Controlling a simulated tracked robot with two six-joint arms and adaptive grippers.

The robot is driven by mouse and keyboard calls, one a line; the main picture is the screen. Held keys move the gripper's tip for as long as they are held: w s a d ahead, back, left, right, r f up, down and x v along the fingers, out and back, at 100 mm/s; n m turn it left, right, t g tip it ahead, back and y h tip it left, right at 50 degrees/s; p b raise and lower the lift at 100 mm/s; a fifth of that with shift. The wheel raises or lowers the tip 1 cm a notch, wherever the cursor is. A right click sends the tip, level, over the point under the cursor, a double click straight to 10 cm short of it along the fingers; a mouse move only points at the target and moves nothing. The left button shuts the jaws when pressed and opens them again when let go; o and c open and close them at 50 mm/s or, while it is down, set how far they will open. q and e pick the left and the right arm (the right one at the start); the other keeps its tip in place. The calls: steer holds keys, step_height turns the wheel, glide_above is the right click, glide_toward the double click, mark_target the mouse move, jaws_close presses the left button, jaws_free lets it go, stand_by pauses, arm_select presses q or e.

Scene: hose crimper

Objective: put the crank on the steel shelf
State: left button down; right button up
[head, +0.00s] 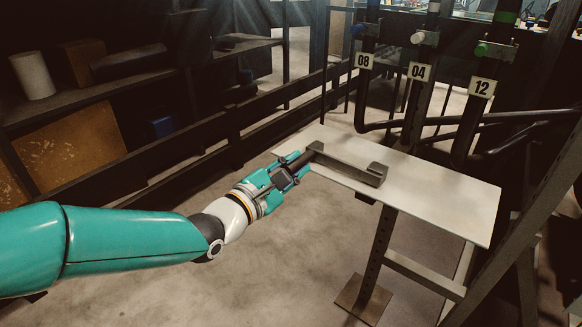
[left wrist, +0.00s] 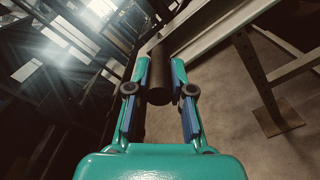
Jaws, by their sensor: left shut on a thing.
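The crank (head: 345,167) is a dark grey bar with a round handle at one end and a short hooked block at the other. My left gripper (head: 292,172) is shut on its handle; the left wrist view shows the dark round handle (left wrist: 159,85) between the two fingers. The pale, flat steel shelf (head: 440,190) stands on dark legs at the right. The crank's bar extends over the shelf's near left part, while the gripper is at the shelf's left edge. I cannot tell whether the crank touches the surface. My right gripper is not in view.
Black pipes with tags 08 (head: 364,61), 04 (head: 419,72) and 12 (head: 482,88) rise behind the shelf. A dark rack (head: 90,95) with a white cylinder (head: 32,75) stands at the left. The shelf's right part is clear.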

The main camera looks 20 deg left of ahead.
arm_select(q)
steer(key=c, duration=1)
jaws_free()
